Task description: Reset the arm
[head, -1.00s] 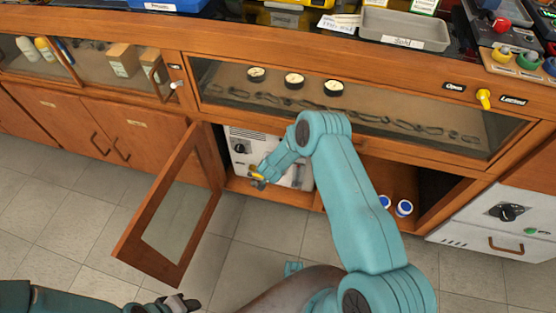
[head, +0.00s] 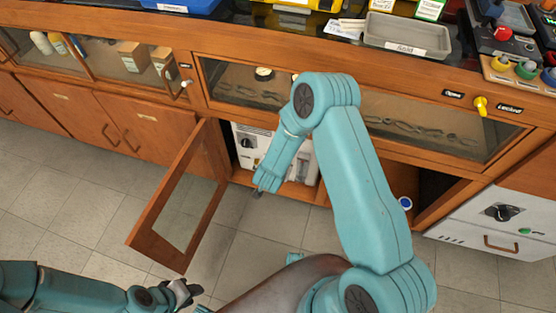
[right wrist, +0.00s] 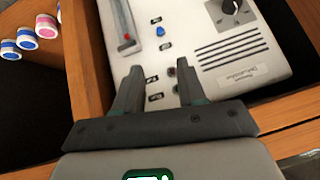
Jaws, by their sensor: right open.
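My right arm (head: 345,170) reaches across the bench front, elbow high. Its gripper (right wrist: 158,85) is open and empty in the right wrist view, in front of a white device (right wrist: 205,50) in the open cabinet. The device has a black knob, a blue button and a vent. It also shows in the head view (head: 243,150), partly behind my forearm. In the head view the right fingertips (head: 258,194) are small and dark near the cabinet's lower edge. My left gripper (head: 184,292) is low at the left, above the floor and away from the bench; its jaw gap is unclear.
A glazed cabinet door (head: 180,200) stands swung open to the left of my right gripper. Several small jars (right wrist: 28,38) stand beside the device's compartment wall. A grey tray (head: 408,37) is on the bench top. The floor in front is clear.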

